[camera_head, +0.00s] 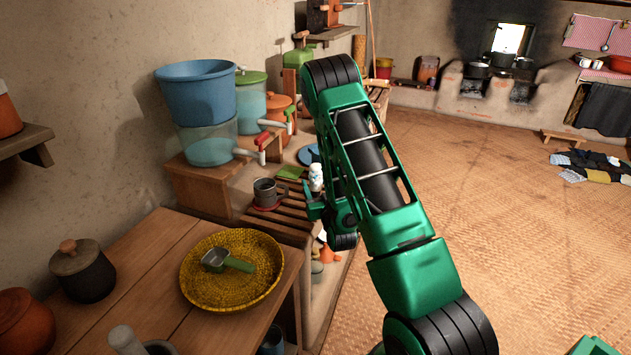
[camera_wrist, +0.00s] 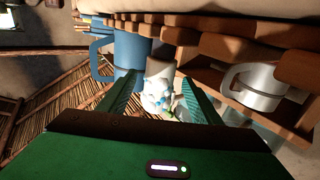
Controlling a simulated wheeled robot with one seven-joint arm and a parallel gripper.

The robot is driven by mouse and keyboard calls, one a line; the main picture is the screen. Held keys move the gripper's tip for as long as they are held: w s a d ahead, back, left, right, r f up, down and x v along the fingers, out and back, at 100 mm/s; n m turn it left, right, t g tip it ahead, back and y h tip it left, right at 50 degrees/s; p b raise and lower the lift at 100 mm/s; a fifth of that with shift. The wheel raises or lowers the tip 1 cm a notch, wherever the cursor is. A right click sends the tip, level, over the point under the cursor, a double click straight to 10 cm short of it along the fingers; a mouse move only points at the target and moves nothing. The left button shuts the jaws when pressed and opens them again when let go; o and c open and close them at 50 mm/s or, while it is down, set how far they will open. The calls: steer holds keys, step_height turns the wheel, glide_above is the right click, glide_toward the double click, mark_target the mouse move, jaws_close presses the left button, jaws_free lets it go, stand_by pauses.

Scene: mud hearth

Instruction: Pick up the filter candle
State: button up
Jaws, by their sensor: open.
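A small white rounded piece (camera_head: 316,174) stands on the low slatted ledge beside my arm in the head view; it looks like the filter candle, though I cannot be sure. In the wrist view a white cylinder with blue and green marks (camera_wrist: 158,88) shows between the two fingers of my gripper (camera_wrist: 158,80). The fingers are apart, one on each side of it, and I cannot tell whether either touches it. In the head view my gripper (camera_head: 315,208) is partly hidden by its own arm, close to the white piece.
A blue jug (camera_wrist: 130,50) is close behind the fingers. A blue bucket (camera_head: 197,90) and a yellow woven tray (camera_head: 190,272) with a green scoop are nearby.

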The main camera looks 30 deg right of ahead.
mark_target(317, 183)
steer(key=shift+x, duration=1.6)
steer(key=shift+r, duration=0.1)
steer(key=c, duration=1.2)
steer(key=shift+r, duration=0.1)
